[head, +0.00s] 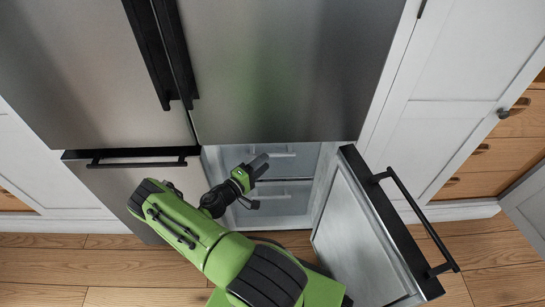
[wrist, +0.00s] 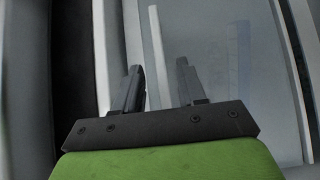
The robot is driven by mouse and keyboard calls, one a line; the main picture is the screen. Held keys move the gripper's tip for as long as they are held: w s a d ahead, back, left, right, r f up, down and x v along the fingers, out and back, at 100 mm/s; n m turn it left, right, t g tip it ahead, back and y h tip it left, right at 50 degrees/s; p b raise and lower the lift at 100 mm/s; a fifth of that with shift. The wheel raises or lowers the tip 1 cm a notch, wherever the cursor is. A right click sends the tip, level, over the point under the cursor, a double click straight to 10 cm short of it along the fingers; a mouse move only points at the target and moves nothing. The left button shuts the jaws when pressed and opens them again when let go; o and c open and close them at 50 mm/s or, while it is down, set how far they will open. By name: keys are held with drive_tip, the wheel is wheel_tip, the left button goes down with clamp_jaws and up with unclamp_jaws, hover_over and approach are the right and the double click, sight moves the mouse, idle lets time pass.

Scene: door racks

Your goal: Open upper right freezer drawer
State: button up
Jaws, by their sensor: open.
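The freezer compartment at the lower right of the fridge is open, its steel door (head: 372,235) swung out to the right. Inside are two stacked translucent drawers. The upper drawer (head: 293,158) looks pushed in, and the lower drawer (head: 287,198) sits beneath it. My gripper (head: 256,166) reaches into the opening in front of the upper drawer's left part and hides some of it. In the wrist view my gripper (wrist: 160,88) is open, with nothing between its fingers. A pale drawer front and a light edge strip (wrist: 158,55) lie just beyond the fingers; contact cannot be told.
The open door's black bar handle (head: 415,220) juts out at the right. The lower left freezer door (head: 130,185) is shut, with a black handle. Closed upper fridge doors (head: 285,65) hang above the opening. White cabinets (head: 450,100) flank the fridge; wooden floor (head: 120,272) lies below.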

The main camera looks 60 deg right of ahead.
sight(272, 154)
drive_tip(key=b+x, duration=0.1)
drive_tip(key=x, duration=0.4)
drive_tip(key=shift+s+d, duration=0.1)
drive_tip(key=shift+d, duration=0.15)
clamp_jaws()
